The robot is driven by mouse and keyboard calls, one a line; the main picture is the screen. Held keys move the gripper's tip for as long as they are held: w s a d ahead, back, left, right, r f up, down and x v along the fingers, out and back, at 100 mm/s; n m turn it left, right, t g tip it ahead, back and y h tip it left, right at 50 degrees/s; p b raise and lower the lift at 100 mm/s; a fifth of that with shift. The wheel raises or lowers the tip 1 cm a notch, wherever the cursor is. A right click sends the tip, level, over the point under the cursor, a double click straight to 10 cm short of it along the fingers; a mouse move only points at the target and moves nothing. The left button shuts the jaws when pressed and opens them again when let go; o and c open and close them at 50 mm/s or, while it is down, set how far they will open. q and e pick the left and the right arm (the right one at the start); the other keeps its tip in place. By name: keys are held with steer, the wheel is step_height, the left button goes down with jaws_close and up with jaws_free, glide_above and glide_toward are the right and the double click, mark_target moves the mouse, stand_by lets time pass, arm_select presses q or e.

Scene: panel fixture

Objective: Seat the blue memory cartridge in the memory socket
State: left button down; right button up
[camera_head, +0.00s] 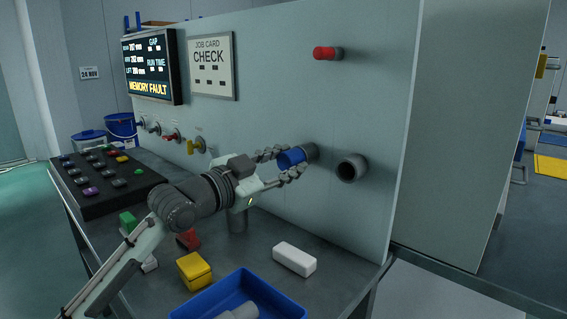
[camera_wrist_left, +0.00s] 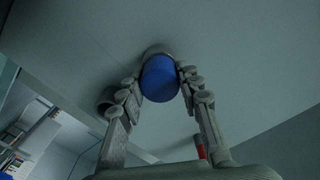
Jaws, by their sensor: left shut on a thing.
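The blue cartridge (camera_head: 291,157) is a short cylinder lying level between the fingers of my left gripper (camera_head: 287,164). The gripper is shut on it from both sides; it also shows in the left wrist view (camera_wrist_left: 160,80). The cartridge's far end meets a grey round socket (camera_head: 311,152) on the upright panel, whose rim (camera_wrist_left: 158,50) shows behind it in the left wrist view. How deep the cartridge sits inside is hidden. A second grey socket (camera_head: 352,167) beside it, to the right, is open and dark inside. My right gripper is not in view.
The panel (camera_head: 270,75) carries a screen (camera_head: 152,66) reading "MEMORY FAULT", a job card (camera_head: 212,66) and a red-capped fitting (camera_head: 327,53). On the bench are a white block (camera_head: 294,259), yellow block (camera_head: 194,271), blue tray (camera_head: 283,300) and black button board (camera_head: 110,180).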

arm_select(q)
steer(key=c, duration=1)
jaws_free()
steer(key=shift+w, duration=0.1)
